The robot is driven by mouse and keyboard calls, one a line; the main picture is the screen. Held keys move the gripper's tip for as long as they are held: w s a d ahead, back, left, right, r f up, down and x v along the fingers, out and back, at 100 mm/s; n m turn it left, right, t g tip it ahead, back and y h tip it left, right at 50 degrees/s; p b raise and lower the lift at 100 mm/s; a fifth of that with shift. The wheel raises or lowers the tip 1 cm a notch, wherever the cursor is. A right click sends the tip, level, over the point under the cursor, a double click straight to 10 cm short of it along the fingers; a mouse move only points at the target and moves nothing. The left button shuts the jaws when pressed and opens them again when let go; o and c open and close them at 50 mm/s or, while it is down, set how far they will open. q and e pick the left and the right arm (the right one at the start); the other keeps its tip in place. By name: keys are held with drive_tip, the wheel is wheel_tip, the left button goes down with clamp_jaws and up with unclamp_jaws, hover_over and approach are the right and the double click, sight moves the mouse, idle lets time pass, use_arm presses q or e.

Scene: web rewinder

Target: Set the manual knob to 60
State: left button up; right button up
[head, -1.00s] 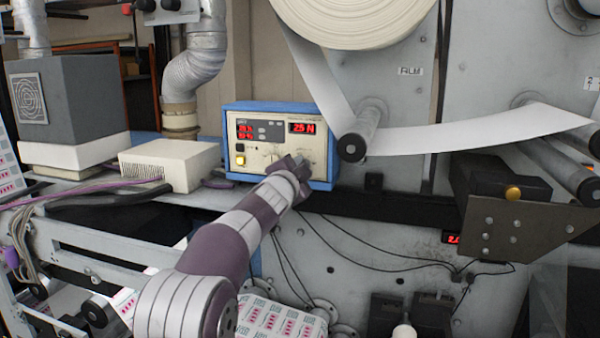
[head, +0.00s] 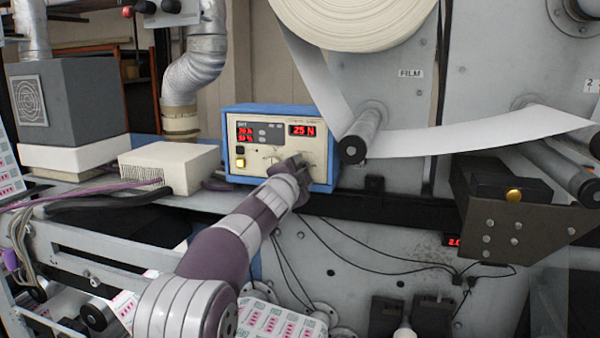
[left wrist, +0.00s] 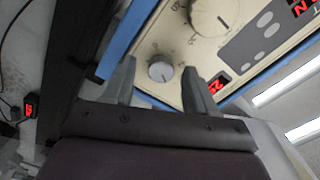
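The blue-framed control box (head: 226,150) with a cream front panel stands at mid picture in the head view. Its upper right display (head: 302,130) appears to read 25 N. My left gripper (head: 296,161) is at the panel's lower right and covers part of it. In the left wrist view, a small round grey knob (left wrist: 160,71) lies between the tips of my open left gripper (left wrist: 158,68), with gaps on both sides. A larger dial knob (left wrist: 214,14) with a printed scale is farther up. I cannot read which knob is labelled manual. My right gripper is not in view.
A white vented box (head: 172,165) stands left of the control box. A roller (head: 360,135) carrying white film is close on the right. Thin black cables (head: 385,257) hang below. A dark rail (head: 385,208) runs below and to the right.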

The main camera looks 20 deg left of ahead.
use_arm(q)
drive_tip(key=s+b, duration=0.5)
drive_tip(key=s, duration=0.7)
drive_tip(key=shift+s+a, duration=0.2)
drive_tip(key=shift+s, duration=0.05)
drive_tip(key=shift+s, duration=0.1)
